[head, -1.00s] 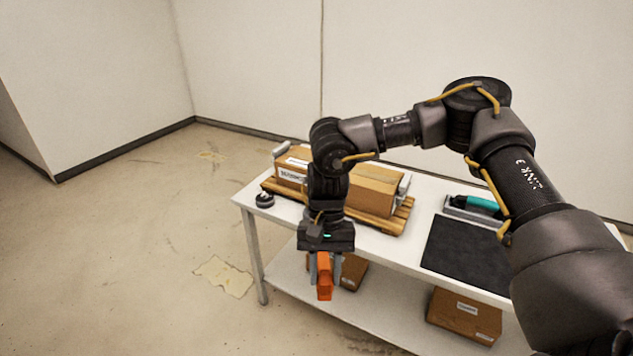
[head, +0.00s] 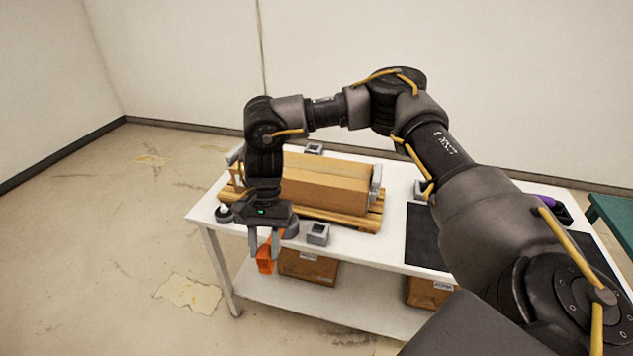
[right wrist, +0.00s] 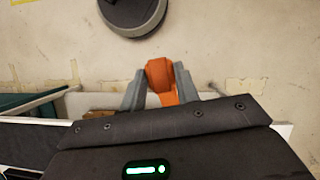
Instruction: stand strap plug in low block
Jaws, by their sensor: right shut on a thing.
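My right gripper (head: 264,248) is shut on an orange strap plug (head: 265,264), held in front of the table's near edge. In the right wrist view the strap plug (right wrist: 160,76) shows between the two grey fingers, with a strip of orange running down. A grey block with a square opening (head: 318,234) stands on the table near its front edge, just right of the gripper. A second grey block (head: 314,149) stands at the back edge, behind the carton. I cannot tell from their looks which is the low one. My left gripper is not in view.
A long carton (head: 325,187) lies on a wooden pallet (head: 368,218) on the white table (head: 390,250). A black round thing (head: 224,214) sits at the left corner. A dark mat (head: 425,240) lies right, partly behind my arm. Cartons (head: 308,267) stand on the lower shelf.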

